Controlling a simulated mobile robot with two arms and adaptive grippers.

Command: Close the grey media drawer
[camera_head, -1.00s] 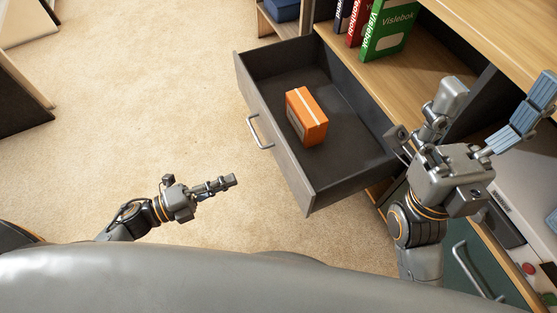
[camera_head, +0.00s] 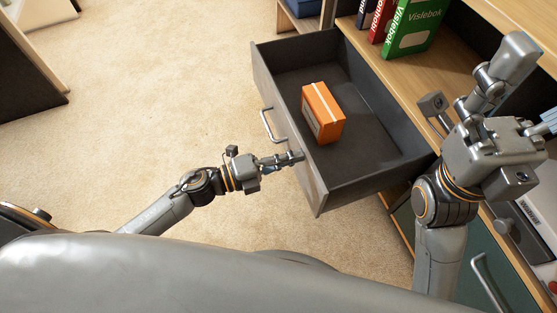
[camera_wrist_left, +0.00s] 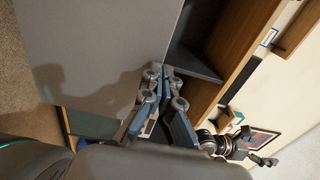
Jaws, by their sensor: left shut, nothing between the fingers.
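The grey media drawer (camera_head: 329,184) stands pulled out of the wooden cabinet, with an orange box (camera_head: 323,112) lying inside. Its metal handle (camera_head: 271,126) is on the front panel. My left gripper (camera_head: 296,157) is shut and empty, its tips at the drawer's front, on the near side of the handle; contact cannot be told. In the left wrist view the shut fingers (camera_wrist_left: 165,78) point along the big grey front panel (camera_wrist_left: 105,45), which carries the arm's shadow. My right gripper (camera_head: 532,85) has its fingers spread over the cabinet at the right, partly out of frame.
Upright books (camera_head: 412,28) stand on the wooden shelf behind the drawer. A green drawer front with a handle (camera_head: 489,283) is below at the right. Carpet (camera_head: 150,110) lies clear to the left of the drawer. A dark furniture piece (camera_head: 30,65) stands at the far left.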

